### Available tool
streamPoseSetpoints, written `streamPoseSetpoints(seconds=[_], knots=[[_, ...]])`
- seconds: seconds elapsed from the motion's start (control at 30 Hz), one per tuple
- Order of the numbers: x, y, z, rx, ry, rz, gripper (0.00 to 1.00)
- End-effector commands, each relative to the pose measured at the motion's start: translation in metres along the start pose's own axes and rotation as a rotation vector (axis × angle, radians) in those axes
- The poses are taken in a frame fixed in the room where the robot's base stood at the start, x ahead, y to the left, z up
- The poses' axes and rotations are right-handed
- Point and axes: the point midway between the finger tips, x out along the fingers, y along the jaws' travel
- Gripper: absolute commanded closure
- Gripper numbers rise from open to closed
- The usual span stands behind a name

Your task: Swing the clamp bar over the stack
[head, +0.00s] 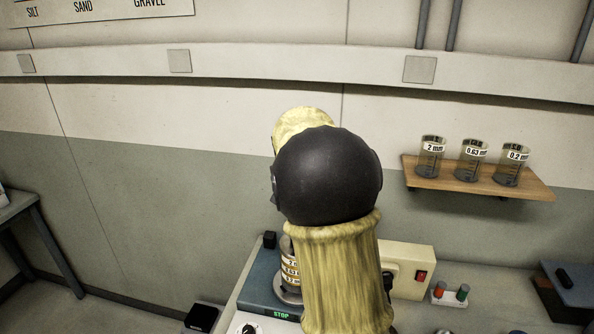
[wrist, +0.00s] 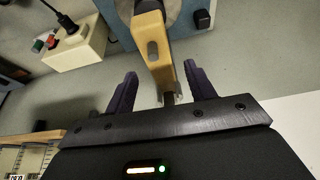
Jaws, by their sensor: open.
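The sieve stack (head: 290,272), with labels reading 2, 0.63 and 0.2, stands on the blue-grey machine (head: 258,282) in the head view. My arm covers its right side. In the wrist view a yellow bar with a grey knob, which looks like the clamp bar (wrist: 148,28), comes down from the machine. Its dark lower end lies between the two fingers of my gripper (wrist: 160,70). The fingers are open, with a gap on each side of the bar. My gripper and the bar are hidden in the head view.
A cream box (head: 410,270) with a red switch stands right of the machine. Red and green pieces sit on a small holder (head: 450,298) beside it. A wooden shelf (head: 450,183) with labelled glass beakers hangs on the right wall.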

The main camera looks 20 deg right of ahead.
Motion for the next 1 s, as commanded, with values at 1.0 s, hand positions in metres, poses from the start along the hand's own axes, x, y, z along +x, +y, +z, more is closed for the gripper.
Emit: streamPoseSetpoints(seconds=[1.0], knots=[[-0.14,0.001,-0.002,0.004,0.002,0.0,0.45]])
